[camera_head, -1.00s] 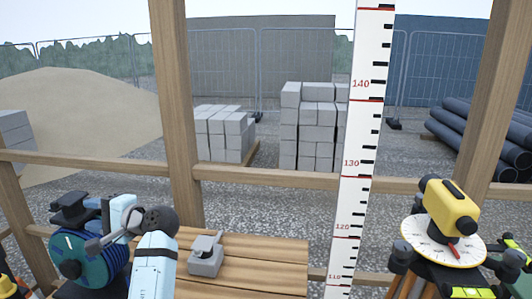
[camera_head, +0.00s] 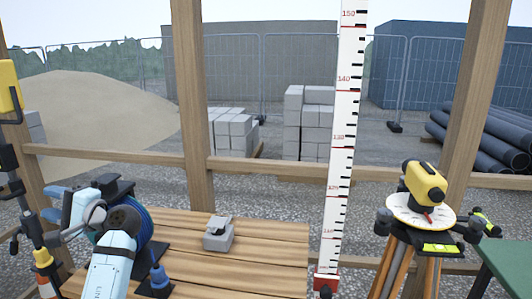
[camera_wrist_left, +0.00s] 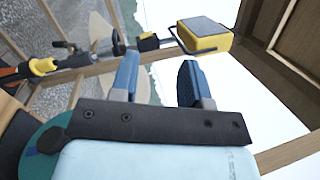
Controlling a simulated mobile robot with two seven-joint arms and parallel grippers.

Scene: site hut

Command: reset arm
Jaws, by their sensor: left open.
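My left arm comes in from the lower left of the head view. Its gripper (camera_head: 52,203) points left, with blue fingertips apart and nothing visible between them. In the left wrist view the gripper (camera_wrist_left: 158,78) shows its two blue fingers well apart, with open space between them. My right gripper is not in view.
A teal reel (camera_head: 143,232) stands behind my left wrist. A wooden bench (camera_head: 262,262) carries a grey block-shaped item (camera_head: 218,235) and a small blue item (camera_head: 157,278). A yellow lamp (camera_head: 9,86) is at the left edge. A staff (camera_head: 343,130) and yellow level (camera_head: 425,184) stand right.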

